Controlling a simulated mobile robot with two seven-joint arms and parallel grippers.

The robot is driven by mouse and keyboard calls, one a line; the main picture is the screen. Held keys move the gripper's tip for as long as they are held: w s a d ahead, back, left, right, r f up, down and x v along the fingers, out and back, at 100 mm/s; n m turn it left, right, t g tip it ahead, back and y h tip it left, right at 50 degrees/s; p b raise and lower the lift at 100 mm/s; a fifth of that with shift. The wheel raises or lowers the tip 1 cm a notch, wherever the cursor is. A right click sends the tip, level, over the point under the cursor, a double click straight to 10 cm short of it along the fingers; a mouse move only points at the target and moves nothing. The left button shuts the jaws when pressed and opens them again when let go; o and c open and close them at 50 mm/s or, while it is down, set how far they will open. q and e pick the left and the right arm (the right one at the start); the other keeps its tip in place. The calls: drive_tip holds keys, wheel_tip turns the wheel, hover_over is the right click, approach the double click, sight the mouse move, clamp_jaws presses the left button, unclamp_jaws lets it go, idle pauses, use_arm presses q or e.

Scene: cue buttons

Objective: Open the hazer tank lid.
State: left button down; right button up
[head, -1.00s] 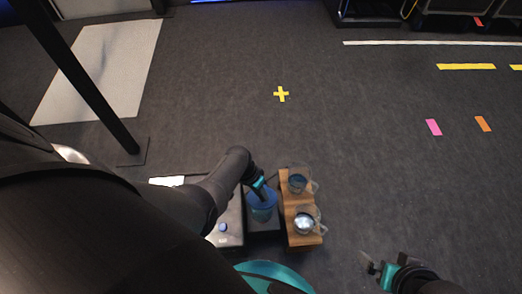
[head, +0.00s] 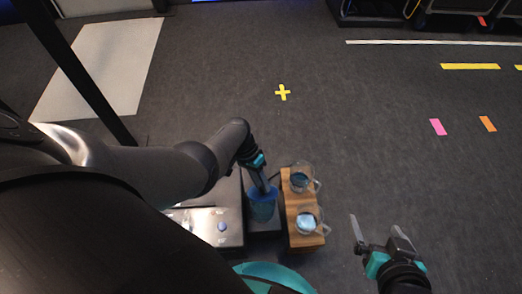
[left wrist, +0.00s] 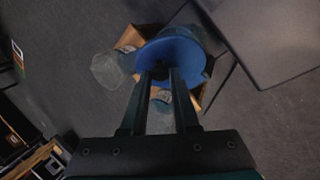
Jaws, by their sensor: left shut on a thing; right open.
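The hazer tank (head: 262,208) is a blue, see-through round vessel beside the wooden block in the head view. In the left wrist view its lid (left wrist: 178,50) is a blue disc facing the camera. My left gripper (head: 268,186) comes down onto the top of the tank. In the left wrist view, its two fingers (left wrist: 162,72) are close together at the lid's near part, shut on a small part of it that they mostly hide. I cannot tell whether the lid is raised from the tank. My right gripper (head: 378,228) is open and empty, off to the right above the floor.
A wooden block (head: 301,243) holds two glass cups (head: 301,178) to the right of the tank. A grey metal box with a round button (head: 222,227) stands to its left. The carpet beyond is clear, with a yellow tape cross (head: 283,92).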

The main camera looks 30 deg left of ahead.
drive_tip(key=shift+a, duration=0.15)
idle(0.3)
use_arm(q)
drive_tip(key=c, duration=0.7)
unclamp_jaws()
drive_tip(key=shift+r, duration=0.1)
drive_tip(key=shift+w+a+r+p, duration=0.1)
drive_tip(key=shift+a+r+p, duration=0.2)
drive_tip(key=shift+r+p, duration=0.2)
use_arm(e)
drive_tip(key=s+d+g+h+p, duration=0.2)
drive_tip(key=s+d+g+p, duration=0.15)
drive_tip(key=d, duration=0.25)
use_arm(q)
drive_tip(key=shift+p+v, duration=2.6)
drive_tip(key=shift+v, duration=4.35)
use_arm(e)
drive_tip(key=s+f+g, duration=0.1)
drive_tip(key=s+f, duration=0.1)
drive_tip(key=f, duration=0.4)
drive_tip(key=s+f+g, duration=0.2)
drive_tip(key=f, duration=0.5)
drive_tip(key=shift+s+f+h, duration=0.15)
drive_tip(key=shift+s+h, duration=0.15)
drive_tip(key=shift+s, duration=0.1)
